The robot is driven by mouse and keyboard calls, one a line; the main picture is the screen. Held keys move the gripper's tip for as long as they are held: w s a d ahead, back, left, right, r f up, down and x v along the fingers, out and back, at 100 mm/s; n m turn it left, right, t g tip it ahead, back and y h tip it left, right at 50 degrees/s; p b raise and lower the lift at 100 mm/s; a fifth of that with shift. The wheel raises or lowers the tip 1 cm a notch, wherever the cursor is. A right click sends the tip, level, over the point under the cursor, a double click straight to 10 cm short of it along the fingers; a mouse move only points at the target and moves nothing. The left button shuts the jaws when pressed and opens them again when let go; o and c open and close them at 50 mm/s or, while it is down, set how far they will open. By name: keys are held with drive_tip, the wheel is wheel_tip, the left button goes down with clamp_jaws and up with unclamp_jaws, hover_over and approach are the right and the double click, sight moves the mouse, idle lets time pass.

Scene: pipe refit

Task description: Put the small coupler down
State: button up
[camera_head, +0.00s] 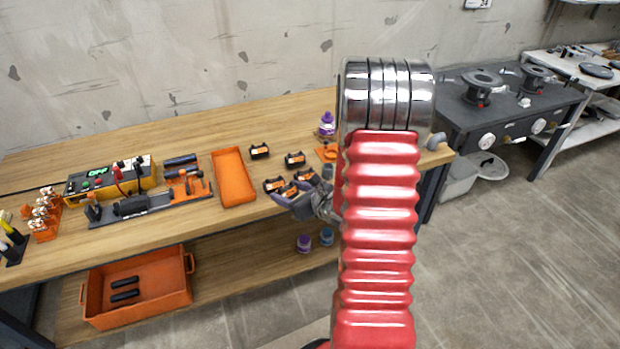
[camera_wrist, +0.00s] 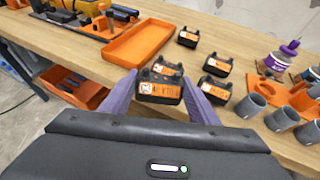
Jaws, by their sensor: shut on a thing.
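The small coupler (camera_wrist: 159,92) is a black block with an orange label and two studs on top. In the wrist view it sits between the two purple fingers of my gripper (camera_wrist: 163,84), which are shut on it. In the head view my gripper (camera_head: 287,197) is over the front edge of the workbench, partly hidden by my red arm. Other black couplers with orange labels stand close by: one at the back (camera_wrist: 187,38), one to the right (camera_wrist: 217,65) and one nearer (camera_wrist: 215,90). I cannot tell whether the held coupler touches the wood.
An orange tray (camera_head: 233,177) lies empty on the workbench (camera_head: 200,145), left of the couplers. Grey cups (camera_wrist: 249,107), an orange holder (camera_wrist: 277,92) and a purple bottle (camera_head: 327,125) stand to the right. An orange crate (camera_head: 140,300) sits on the lower shelf. Bare wood shows behind the couplers.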

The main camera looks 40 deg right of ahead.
drive_tip(key=a+f+n+y, duration=0.2)
drive_tip(key=a+f+y, duration=0.1)
drive_tip(key=a, duration=0.9)
drive_tip(key=s+a+f+n+g+y, duration=0.1)
drive_tip(key=a+f, duration=0.4)
drive_tip(key=a, duration=0.8)
drive_tip(key=shift+s+a+n+g+y, duration=0.2)
drive_tip(key=shift+a+n+g+y, duration=0.1)
drive_tip(key=shift+n+y, duration=0.7)
drive_tip(key=shift+r, duration=0.1)
